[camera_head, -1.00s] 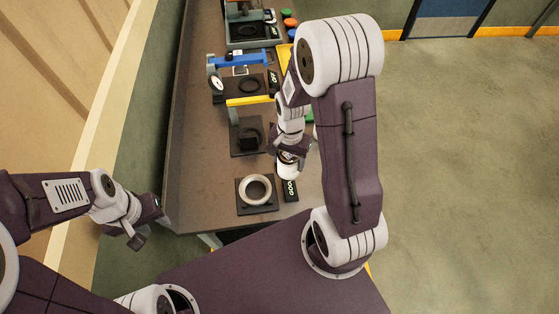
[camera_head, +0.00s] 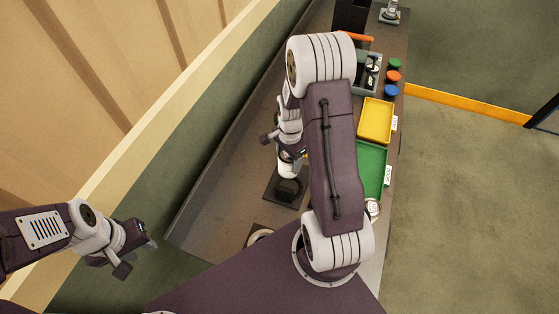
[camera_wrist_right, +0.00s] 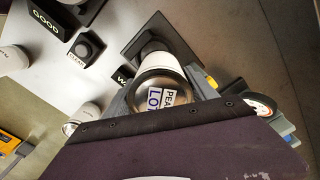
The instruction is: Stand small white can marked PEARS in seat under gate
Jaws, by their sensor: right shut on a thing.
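My right gripper (camera_head: 287,157) is shut on a small white can (camera_head: 286,171), held above or at a black square seat plate (camera_head: 270,189) with a dark round piece. I cannot tell whether the can touches it. In the right wrist view the can (camera_wrist_right: 160,72) shows its metal end and a label reading "PEA", partly cut off, between the fingers. A black base (camera_wrist_right: 133,47) lies behind it. The gate is mostly hidden in the head view. My left gripper (camera_head: 138,247) hangs empty left of the bench, its opening unclear.
A yellow tray (camera_head: 375,120) and a green tray (camera_head: 371,165) line the bench's right side. Coloured buttons (camera_head: 393,76) stand beyond them. Another white can (camera_wrist_right: 86,116) shows in the wrist view. The bench's left strip is clear.

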